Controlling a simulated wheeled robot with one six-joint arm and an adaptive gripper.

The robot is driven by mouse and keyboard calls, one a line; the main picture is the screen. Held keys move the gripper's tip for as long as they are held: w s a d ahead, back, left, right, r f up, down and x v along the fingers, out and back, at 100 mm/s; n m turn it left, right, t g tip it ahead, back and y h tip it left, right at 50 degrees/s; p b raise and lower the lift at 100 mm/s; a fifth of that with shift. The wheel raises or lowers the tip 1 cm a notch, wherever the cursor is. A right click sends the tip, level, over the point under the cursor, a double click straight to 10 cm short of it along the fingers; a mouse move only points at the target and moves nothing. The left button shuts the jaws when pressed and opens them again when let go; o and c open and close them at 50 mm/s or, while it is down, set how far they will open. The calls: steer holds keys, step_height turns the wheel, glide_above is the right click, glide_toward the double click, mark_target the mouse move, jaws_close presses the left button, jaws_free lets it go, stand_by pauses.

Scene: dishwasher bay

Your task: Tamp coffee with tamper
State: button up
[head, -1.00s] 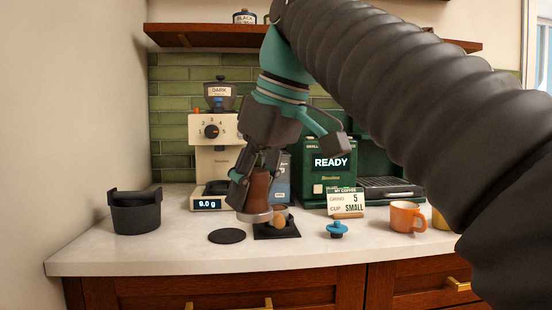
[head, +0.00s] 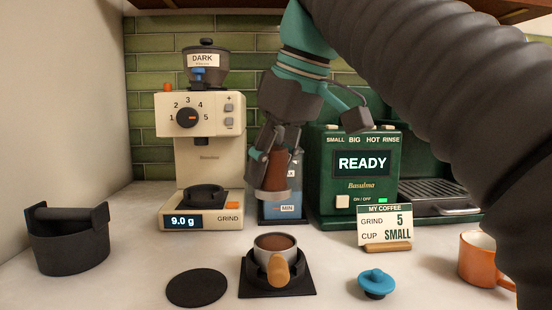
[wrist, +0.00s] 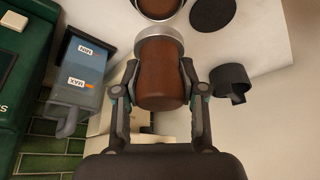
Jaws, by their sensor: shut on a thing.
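My gripper (head: 275,170) is shut on the tamper (head: 273,172), which has a brown handle and a silver base facing down. In the wrist view the tamper (wrist: 162,75) sits between both fingers of my gripper (wrist: 162,95). The portafilter (head: 276,258) rests in a black stand (head: 302,281) on the counter, its wooden handle toward me. Brown ground coffee (head: 275,242) fills its basket. In the head view the tamper is held in the air, above and apart from the portafilter.
A round black mat (head: 197,287) lies left of the stand. A blue-topped tool (head: 376,283) and a card (head: 385,225) stand to the right. A black knock box (head: 68,240) is far left. The cream grinder (head: 210,150), a blue container (head: 283,208) and the green coffee machine (head: 345,205) stand behind.

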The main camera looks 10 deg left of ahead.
steer(key=shift+f, duration=0.75)
steer(key=shift+f+b, duration=1.5)
steer(key=shift+f, duration=0.8)
steer(key=shift+s+d, duration=0.15)
steer(key=shift+d, duration=0.1)
steer(key=shift+f+b, duration=0.4)
steer(key=shift+f, duration=0.6)
stand_by(1.0)
steer(key=shift+r+p, duration=2)
steer(key=shift+r, duration=1.55)
